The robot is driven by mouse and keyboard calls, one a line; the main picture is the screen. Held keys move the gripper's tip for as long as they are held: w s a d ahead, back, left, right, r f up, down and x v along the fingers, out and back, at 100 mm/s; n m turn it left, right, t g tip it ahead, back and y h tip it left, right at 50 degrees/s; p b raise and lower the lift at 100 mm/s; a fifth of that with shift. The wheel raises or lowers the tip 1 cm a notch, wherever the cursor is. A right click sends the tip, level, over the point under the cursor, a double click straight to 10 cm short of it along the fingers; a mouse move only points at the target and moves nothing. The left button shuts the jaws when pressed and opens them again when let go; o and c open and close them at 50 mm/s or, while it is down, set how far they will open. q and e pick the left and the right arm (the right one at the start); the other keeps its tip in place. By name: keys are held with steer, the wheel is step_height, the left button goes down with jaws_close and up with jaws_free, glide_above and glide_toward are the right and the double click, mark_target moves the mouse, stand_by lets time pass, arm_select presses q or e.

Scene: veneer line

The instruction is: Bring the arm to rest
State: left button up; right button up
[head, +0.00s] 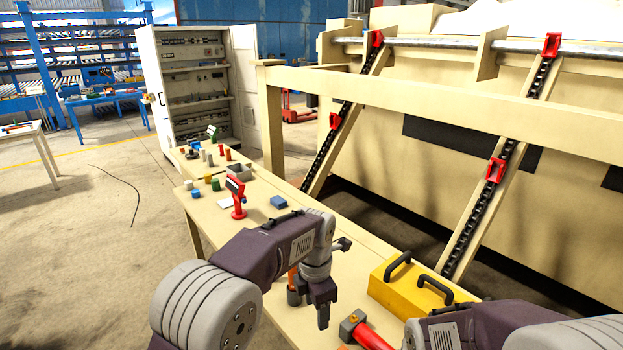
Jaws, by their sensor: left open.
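My left arm reaches in from the lower left, its purple-grey links bent over the table. My left gripper (322,308) points down above the near part of the long pale table (345,245). It is open, and I see nothing between its fingers. A dark cylinder with an orange part (293,287) stands just behind and left of it, partly covered by my arm. Part of my right arm shows at the lower right corner. Its gripper is out of view.
A yellow toolbox (410,295) with dark handles and a red-handled hammer (365,330) lie right of my left gripper. A red stand (237,197), blue block (278,202) and small cylinders sit farther along. A beige frame with chains (480,215) rises at right. An open cabinet (195,85) stands behind.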

arm_select(q)
steer(key=s+a+f+m+b, duration=0.1)
steer(key=s+a+f+m, duration=0.2)
steer(key=a, duration=0.6)
steer(key=s+a+f+m+b, duration=0.15)
steer(key=s+a, duration=0.25)
steer(key=a, duration=0.4)
steer(key=s+a+f+m, duration=0.3)
steer(key=s+f+m, duration=0.4)
steer(key=m, duration=1)
steer(key=shift+s+a+f+m+b, duration=0.15)
steer(key=shift+s+f+m+b, duration=0.2)
steer(key=shift+s, duration=0.9)
arm_select(e)
step_height(320, 180, down, 4)
steer(key=shift+s+a+f, duration=0.1)
steer(key=shift+a+f, duration=0.05)
